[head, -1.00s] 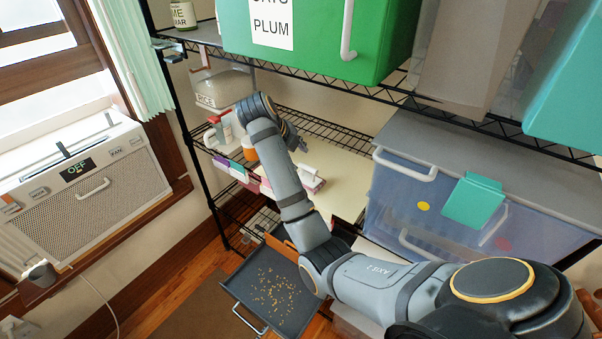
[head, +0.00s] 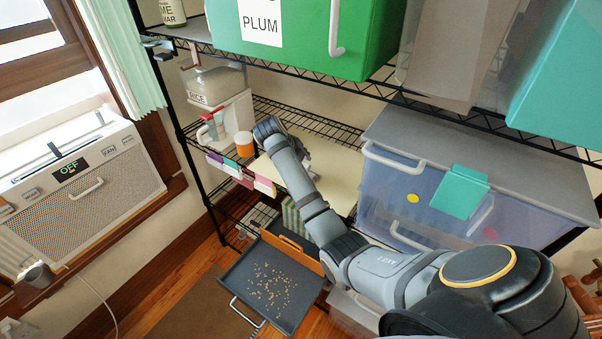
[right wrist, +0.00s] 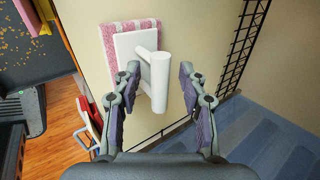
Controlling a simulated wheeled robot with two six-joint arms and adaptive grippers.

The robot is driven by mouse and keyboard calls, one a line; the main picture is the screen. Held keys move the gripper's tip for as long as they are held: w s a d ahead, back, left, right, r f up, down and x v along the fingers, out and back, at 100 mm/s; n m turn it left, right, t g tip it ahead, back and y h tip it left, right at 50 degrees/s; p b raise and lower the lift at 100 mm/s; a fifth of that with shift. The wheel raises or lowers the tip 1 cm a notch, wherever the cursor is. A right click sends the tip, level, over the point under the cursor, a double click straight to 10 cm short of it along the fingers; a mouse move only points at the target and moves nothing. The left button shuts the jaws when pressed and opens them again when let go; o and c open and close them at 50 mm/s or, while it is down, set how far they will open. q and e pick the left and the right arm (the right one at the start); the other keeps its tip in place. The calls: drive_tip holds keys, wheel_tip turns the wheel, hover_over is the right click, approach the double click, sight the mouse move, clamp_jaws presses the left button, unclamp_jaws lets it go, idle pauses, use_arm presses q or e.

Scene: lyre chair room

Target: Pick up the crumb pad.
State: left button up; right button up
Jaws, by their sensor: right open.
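The crumb pad (right wrist: 123,42) shows in the right wrist view as a white plate with a white cylindrical handle and a pink-and-white striped cloth edge. It lies on a cream board (right wrist: 85,45). My right gripper (right wrist: 158,78) is open, with its two fingers on either side of the handle; I cannot tell whether they touch it. In the head view my right arm reaches in from the right to the cream board (head: 340,172), and it largely hides the pad and gripper. My left gripper is not in view.
A dark pull-out tray (head: 245,270) with scattered crumbs is below the board. A clear bin (head: 390,195) stands right. A wire shelf with a green bin (head: 300,40) overhangs.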

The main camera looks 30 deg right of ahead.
drive_tip(key=shift+a+r, duration=0.1)
drive_tip(key=c, duration=0.3)
clamp_jaws()
